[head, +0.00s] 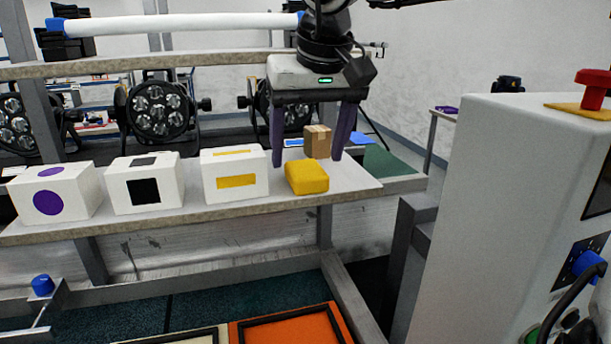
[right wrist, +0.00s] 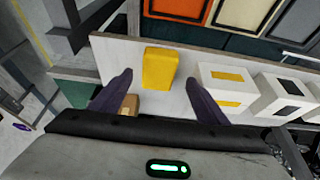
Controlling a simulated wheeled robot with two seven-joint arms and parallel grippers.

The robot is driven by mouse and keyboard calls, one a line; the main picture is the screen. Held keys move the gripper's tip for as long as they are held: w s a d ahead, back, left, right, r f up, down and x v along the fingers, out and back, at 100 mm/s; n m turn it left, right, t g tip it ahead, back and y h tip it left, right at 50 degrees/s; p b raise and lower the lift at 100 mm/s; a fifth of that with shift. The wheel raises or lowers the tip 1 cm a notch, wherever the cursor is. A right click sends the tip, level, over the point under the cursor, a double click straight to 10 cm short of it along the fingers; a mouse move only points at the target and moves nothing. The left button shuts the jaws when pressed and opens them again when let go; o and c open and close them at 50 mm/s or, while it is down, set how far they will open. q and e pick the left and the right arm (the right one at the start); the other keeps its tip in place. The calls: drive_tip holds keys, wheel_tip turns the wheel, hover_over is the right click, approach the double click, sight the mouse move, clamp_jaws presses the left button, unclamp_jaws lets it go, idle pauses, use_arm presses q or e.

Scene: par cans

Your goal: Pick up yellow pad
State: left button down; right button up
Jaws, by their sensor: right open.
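The yellow pad (head: 307,177) is a small block with rounded edges, lying on the pale shelf (head: 345,193) near its right end. It also shows in the right wrist view (right wrist: 160,69). My right gripper (head: 306,162) is open and empty, pointing down above and behind the pad in the head view, with its purple fingers apart. In the right wrist view the pad lies beyond the fingertips, between their lines; I see no contact. My left gripper is not in view.
White boxes stand left of the pad: one with a yellow bar (head: 233,174), one with a black square (head: 145,183), one with a purple dot (head: 53,192). A small cardboard box (head: 317,141) sits behind the pad. A grey cabinet (head: 500,200) stands at right.

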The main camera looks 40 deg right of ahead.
sight(306, 168)
drive_tip(key=x, duration=0.3)
drive_tip(key=shift+w+d+f, duration=0.1)
drive_tip(key=shift+d+f, duration=0.05)
drive_tip(key=shift+d, duration=0.05)
drive_tip(key=shift+c, duration=0.2)
drive_tip(key=c, duration=1.1)
wheel_tip(306, 168, up, 10)
drive_tip(key=shift+r+p, duration=0.1)
drive_tip(key=shift+p, duration=0.45)
